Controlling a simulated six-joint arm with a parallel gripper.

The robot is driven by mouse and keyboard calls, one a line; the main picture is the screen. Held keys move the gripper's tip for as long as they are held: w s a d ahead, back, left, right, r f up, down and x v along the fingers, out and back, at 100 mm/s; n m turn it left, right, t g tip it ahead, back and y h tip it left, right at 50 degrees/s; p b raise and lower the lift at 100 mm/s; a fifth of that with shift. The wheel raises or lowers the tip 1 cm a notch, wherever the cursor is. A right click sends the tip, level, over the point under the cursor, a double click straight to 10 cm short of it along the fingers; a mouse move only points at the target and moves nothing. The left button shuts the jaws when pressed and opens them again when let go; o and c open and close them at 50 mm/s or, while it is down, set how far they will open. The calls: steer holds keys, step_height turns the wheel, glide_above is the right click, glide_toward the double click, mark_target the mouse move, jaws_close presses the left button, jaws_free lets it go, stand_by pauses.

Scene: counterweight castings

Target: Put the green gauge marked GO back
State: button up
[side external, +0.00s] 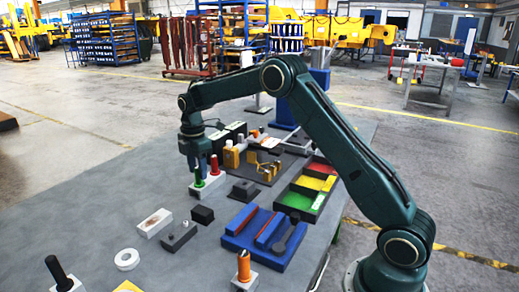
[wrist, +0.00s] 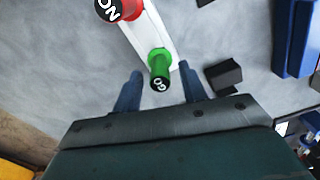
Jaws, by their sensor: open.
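The green gauge (side external: 198,180) stands upright in a pale two-place block on the table; its black end reads GO in the wrist view (wrist: 160,68). The red gauge (side external: 214,166) marked NO stands at the other end of the same block (wrist: 152,32), cut off at the top of the wrist view. My gripper (side external: 198,167) points down directly over the green gauge. In the wrist view its blue fingers (wrist: 161,82) are open, one on each side of the gauge's top, with gaps visible. The gauge's foot in the block is partly hidden.
A small black block (side external: 202,215) lies close by. A blue rack (side external: 256,240) and coloured bins (side external: 305,188) stand to the right. A white ring (side external: 127,259) and a black-handled piece (side external: 58,272) are toward the front left.

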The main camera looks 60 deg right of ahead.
step_height(320, 180, up, 10)
steer(key=shift+f, duration=0.1)
stand_by(0.4)
stand_by(0.5)
steer(key=s+a+r+m+t, duration=0.1)
steer(key=s+a+r+m, duration=0.25)
steer(key=s+r, duration=0.4)
steer(key=s+a+r+m+t, duration=0.2)
steer(key=s+r+m, duration=0.2)
steer(key=s, duration=0.6)
steer(key=s+a+f+m+t, duration=0.1)
steer(key=s+f+m, duration=0.2)
steer(key=s, duration=0.7)
steer(key=s+a+f+m+t, duration=0.1)
steer(key=s+f+m, duration=0.3)
steer(key=s, duration=0.7)
steer(key=shift+a+t, duration=0.3)
steer(key=shift+a, duration=0.45)
